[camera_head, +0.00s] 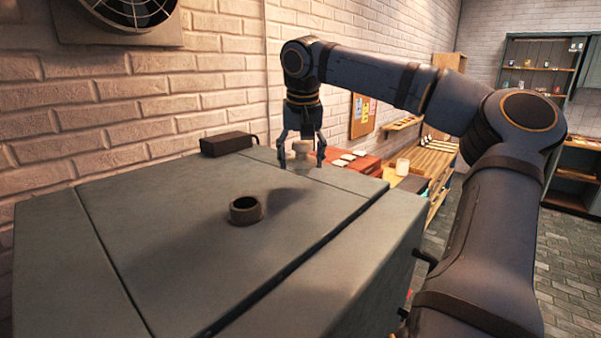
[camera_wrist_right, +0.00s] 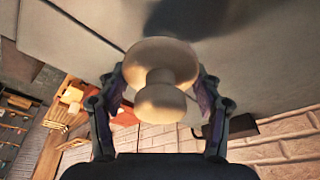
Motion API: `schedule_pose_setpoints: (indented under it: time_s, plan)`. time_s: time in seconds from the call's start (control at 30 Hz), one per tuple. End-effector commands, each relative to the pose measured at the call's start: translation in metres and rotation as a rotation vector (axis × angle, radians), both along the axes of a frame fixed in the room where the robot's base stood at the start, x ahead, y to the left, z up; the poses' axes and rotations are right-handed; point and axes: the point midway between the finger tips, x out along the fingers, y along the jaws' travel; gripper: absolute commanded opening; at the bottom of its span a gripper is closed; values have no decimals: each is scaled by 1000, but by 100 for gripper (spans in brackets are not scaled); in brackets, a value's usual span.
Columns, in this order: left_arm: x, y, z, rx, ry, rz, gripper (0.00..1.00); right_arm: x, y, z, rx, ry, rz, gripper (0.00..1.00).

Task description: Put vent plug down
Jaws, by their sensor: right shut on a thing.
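The vent plug (camera_head: 301,158) is a pale, beige knob-shaped piece held between the fingers of my right gripper (camera_head: 301,150), at the far right part of the grey kiln top. In the right wrist view the plug (camera_wrist_right: 160,75) shows a round knob and a wider disc, with the right gripper's fingers (camera_wrist_right: 160,100) on both sides. I cannot tell whether its underside touches the surface. The dark round vent collar (camera_head: 246,210) stands open in the middle of the top, apart from the plug. My left gripper is not in view.
The grey kiln top (camera_head: 170,230) is mostly bare. A black box (camera_head: 228,144) lies at its back edge by the brick wall. A wall fan (camera_head: 130,12) is above left. Beyond the right edge are a red-topped surface (camera_head: 366,164) and a pale cup (camera_head: 402,167).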

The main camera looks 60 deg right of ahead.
Motion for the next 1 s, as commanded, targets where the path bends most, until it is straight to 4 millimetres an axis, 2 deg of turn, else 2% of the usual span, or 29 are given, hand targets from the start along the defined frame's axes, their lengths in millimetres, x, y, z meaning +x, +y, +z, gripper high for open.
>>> schedule_pose_setpoints:
  time_s: [0.13, 0.33, 0.77, 0.8, 0.93, 1.0]
  plan:
    - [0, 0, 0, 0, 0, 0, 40, 3, -3, -5, 1, 1, 0, 29]
    - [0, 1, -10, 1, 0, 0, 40, 6, -6, -39, 3, -1, 2, 29]
    - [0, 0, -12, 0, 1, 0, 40, 5, -6, -45, 1, -1, 0, 29]
    - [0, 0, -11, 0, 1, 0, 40, 5, -6, -45, 0, 0, 0, 68]
    - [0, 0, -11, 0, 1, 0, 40, 5, -6, -44, 0, 0, 0, 86]
    - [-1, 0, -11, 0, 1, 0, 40, 5, -6, -44, 0, 0, 0, 88]
